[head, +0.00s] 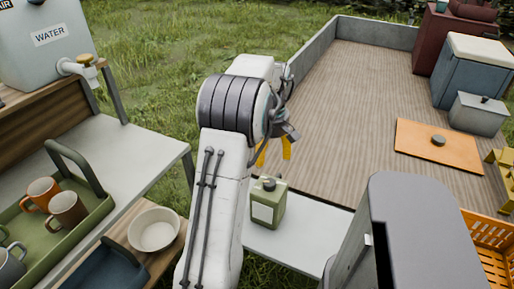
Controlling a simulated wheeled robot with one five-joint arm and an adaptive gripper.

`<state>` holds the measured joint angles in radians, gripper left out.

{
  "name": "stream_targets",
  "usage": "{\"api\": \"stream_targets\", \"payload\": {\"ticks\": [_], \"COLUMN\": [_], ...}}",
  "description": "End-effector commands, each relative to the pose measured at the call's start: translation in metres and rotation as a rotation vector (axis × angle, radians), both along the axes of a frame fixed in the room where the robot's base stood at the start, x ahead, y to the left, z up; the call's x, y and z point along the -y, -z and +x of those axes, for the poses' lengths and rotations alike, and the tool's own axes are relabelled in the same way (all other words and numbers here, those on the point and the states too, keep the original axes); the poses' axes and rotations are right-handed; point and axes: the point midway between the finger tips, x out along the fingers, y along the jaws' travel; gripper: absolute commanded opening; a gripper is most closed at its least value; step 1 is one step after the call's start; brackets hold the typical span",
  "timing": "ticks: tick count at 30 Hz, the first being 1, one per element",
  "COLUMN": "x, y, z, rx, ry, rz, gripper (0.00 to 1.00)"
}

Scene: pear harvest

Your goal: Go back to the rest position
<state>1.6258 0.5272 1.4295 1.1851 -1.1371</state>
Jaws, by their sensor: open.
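My gripper (273,152) is partly hidden behind my white and dark arm. Its yellow fingertips show apart and point down, with nothing seen between them. It hangs above the near edge of the wooden trailer bed (345,95), a little above and behind a green bottle (269,203). The bottle has a dark cap and a blank pale label and stands upright on a white shelf (290,246). My gripper does not appear to touch the bottle.
At left, a water container (45,45) with a tap stands over a white table (135,150). A green tray (92,225) holds mugs. A white bowl (154,229) sits beside it. An orange board (438,146), a blue cooler (470,75) and a grey box (479,114) stand at right. The trailer's middle is clear.

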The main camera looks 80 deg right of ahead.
Motion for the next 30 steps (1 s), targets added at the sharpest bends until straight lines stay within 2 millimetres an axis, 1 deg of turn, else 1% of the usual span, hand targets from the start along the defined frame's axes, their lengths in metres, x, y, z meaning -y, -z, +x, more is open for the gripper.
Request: {"api": "stream_targets", "payload": {"ticks": [13, 17, 20, 25, 26, 28, 30], "x": [0.0, 0.0, 0.002, 0.011, 0.009, -0.001, -0.018], "y": [0.0, 0.0, 0.0, 0.003, 0.006, 0.02, 0.038], "z": [0.0, 0.0, 0.0, -0.001, -0.001, 0.0, 0.001], "rx": [0.0, 0.0, 0.0, 0.007, 0.008, 0.005, -0.006], "ry": [0.002, 0.047, 0.143, 0.403, 0.456, 0.577, 0.695], "rz": [0.0, 0.0, -0.008, -0.048, -0.045, -0.021, 0.023], "gripper": [0.64, 0.64, 0.64, 0.64, 0.64, 0.64, 0.64]}}
